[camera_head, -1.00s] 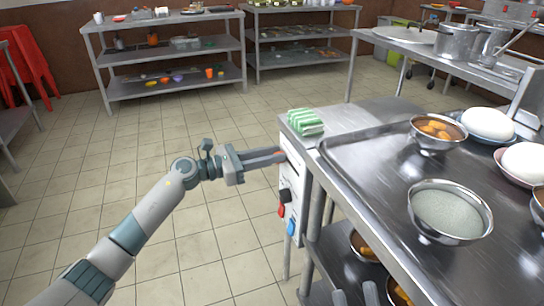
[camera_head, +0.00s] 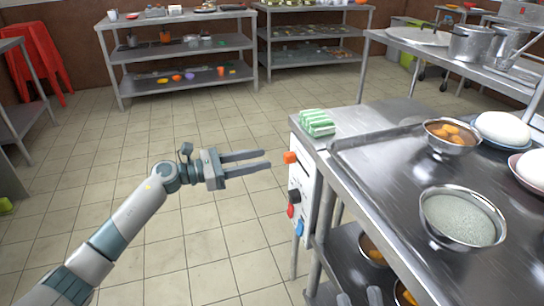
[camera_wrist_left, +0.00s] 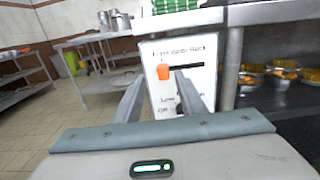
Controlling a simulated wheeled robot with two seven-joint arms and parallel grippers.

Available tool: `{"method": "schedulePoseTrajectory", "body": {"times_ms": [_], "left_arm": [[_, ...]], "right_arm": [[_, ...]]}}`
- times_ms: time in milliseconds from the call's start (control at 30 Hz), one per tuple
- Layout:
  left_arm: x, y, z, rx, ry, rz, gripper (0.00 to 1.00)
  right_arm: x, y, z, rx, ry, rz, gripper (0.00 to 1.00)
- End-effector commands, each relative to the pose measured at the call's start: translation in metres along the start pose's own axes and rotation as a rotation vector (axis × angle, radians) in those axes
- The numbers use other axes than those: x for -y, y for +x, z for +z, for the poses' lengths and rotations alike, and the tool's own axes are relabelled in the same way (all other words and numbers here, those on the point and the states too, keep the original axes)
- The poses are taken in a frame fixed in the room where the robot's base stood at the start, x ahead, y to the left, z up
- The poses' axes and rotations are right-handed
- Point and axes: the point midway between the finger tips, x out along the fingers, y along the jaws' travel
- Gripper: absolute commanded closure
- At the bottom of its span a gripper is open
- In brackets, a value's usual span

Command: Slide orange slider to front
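The orange slider (camera_head: 290,157) sticks out near the top of a white control panel (camera_head: 301,188) on the end of the steel counter. In the left wrist view the orange slider (camera_wrist_left: 164,72) sits at the left end of a dark horizontal slot in the white panel (camera_wrist_left: 204,62). My left gripper (camera_head: 269,160) is open and empty, its fingertips a little left of the slider and apart from it. In the left wrist view its two fingers (camera_wrist_left: 158,84) spread to either side below the slider. My right gripper is not in view.
Below the slider the panel has a black knob (camera_head: 294,195), a red knob (camera_head: 291,211) and a blue one (camera_head: 299,228). A green-striped stack (camera_head: 317,123) and a metal bowl (camera_head: 462,217) stand on the counter. The tiled floor left of the panel is clear.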

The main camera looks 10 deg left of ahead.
Motion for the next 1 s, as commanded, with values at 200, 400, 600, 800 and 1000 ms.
{"method": "schedulePoseTrajectory", "body": {"times_ms": [200,400,600,800,1000], "left_arm": [[0.0,-0.047,-0.001,-0.002,-0.001,0.001,0.62],[-0.001,-0.08,-0.001,-0.002,-0.001,0.002,0.62],[-0.001,-0.097,0.0,0.0,0.0,0.001,0.62],[-0.001,-0.1,0.0,0.0,0.001,0.0,0.62],[-0.001,-0.1,0.0,0.0,0.0,0.001,0.62]], "right_arm": [[0.002,-0.005,0.003,0.021,0.007,0.002,0.69],[0.002,-0.005,0.004,0.021,0.005,-0.002,0.69],[0.001,-0.003,0.003,0.013,0.0,-0.004,0.69],[-0.001,-0.001,0.002,0.005,-0.004,-0.005,0.69],[-0.001,0.0,0.001,0.001,-0.004,-0.005,0.69]]}}
